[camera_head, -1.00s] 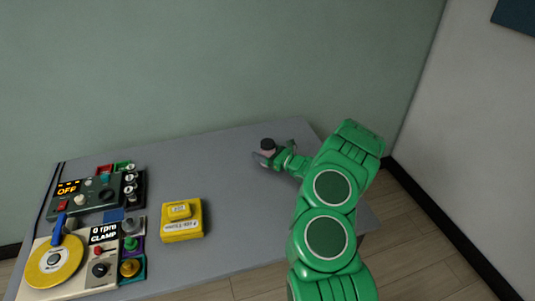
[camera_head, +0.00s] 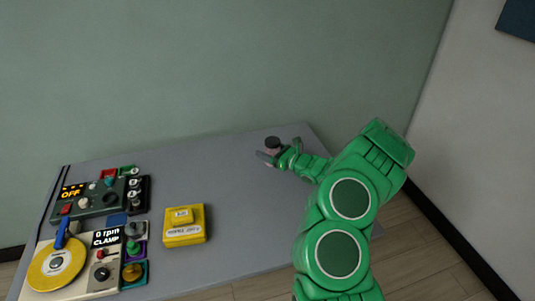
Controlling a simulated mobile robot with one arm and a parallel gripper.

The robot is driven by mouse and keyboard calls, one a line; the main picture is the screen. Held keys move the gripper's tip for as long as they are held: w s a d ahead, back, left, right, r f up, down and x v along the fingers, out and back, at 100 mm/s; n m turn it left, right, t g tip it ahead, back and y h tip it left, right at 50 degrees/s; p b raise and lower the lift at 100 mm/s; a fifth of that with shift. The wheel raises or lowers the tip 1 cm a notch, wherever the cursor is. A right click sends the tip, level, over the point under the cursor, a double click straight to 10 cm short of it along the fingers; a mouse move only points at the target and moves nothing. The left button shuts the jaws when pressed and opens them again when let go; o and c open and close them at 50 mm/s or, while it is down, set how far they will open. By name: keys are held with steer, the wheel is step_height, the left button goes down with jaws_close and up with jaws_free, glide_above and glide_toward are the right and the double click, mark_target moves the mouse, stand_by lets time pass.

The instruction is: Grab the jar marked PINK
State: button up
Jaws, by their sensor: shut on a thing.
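A small jar (camera_head: 272,145) with a dark lid and a pinkish body is at the far right part of the grey table. Any marking on it is too small to read. My green gripper (camera_head: 270,155) is shut on the jar, its fingers around the body and the dark lid above them. The fingers hide part of the jar. I cannot tell whether its base touches the table.
A yellow box (camera_head: 185,235) sits mid-table on the grey table (camera_head: 235,210). At the left are a dark panel (camera_head: 98,207) reading OFF and a pale machine with a yellow disc (camera_head: 56,264). The table between the yellow box and my gripper is clear.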

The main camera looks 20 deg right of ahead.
mark_target(272, 148)
steer(key=s+r, duration=0.1)
steer(key=r, duration=0.1)
steer(key=s+r, duration=0.2)
steer(key=shift+s+a, duration=0.15)
steer(key=shift+a, duration=0.05)
steer(key=s+a+r, duration=0.1)
steer(key=s+r, duration=0.2)
steer(key=s, duration=0.5)
steer(key=shift+s+a+r, duration=0.15)
steer(key=shift+s+r, duration=0.05)
steer(key=shift+r, duration=0.1)
